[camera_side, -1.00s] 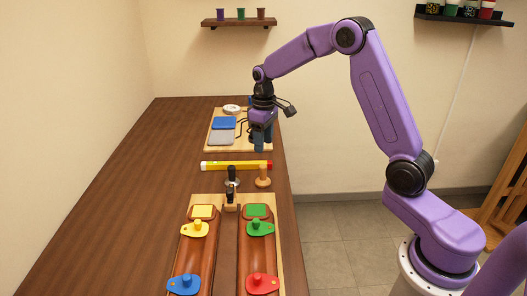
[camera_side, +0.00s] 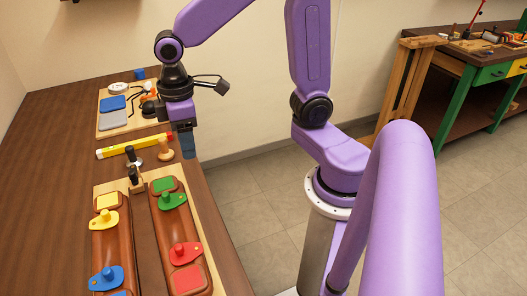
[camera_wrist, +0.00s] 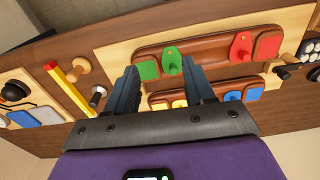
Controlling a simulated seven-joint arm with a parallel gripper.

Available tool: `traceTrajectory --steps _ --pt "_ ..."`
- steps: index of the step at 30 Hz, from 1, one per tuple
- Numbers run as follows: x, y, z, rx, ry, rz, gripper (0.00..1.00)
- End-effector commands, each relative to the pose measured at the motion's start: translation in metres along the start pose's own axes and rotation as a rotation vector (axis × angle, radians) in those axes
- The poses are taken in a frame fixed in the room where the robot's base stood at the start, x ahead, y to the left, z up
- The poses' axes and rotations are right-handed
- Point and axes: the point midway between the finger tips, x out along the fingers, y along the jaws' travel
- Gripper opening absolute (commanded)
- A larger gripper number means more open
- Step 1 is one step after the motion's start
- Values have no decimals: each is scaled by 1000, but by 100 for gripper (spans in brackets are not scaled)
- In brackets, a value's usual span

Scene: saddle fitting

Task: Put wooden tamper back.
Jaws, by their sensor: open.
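The wooden tamper (camera_side: 165,149), a pale wood piece with a round knob, stands upright on the table near the red end of a yellow bar. In the wrist view the wooden tamper (camera_wrist: 78,66) is left of the fingers. My gripper (camera_side: 187,145) is just right of it in the side view, near the table's right edge. In the wrist view my gripper (camera_wrist: 162,82) has its fingers spread, with nothing held between them. A metal tamper with a black handle (camera_side: 131,155) stands left of the wooden one.
The yellow bar (camera_side: 128,147) lies behind the tampers. A board in front holds two brown saddles (camera_side: 177,225) with coloured tabs, and a small dark-topped block (camera_side: 136,180). A back board (camera_side: 104,130) carries blue and grey pads. The table's left side is clear.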

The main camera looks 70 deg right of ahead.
Motion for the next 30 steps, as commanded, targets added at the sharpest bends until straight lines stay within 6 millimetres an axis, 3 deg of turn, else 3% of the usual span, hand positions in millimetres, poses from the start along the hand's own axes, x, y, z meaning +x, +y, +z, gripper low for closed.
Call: traceTrajectory --steps 6,12,15,20,30 --pt "-2 -56 62 -167 8 -3 53" --pt "3 -84 114 -288 11 -7 53" --pt "5 -91 130 -327 12 -8 53" --pt "7 -95 142 -351 12 -9 53" --pt "7 -95 142 -352 12 -9 53"
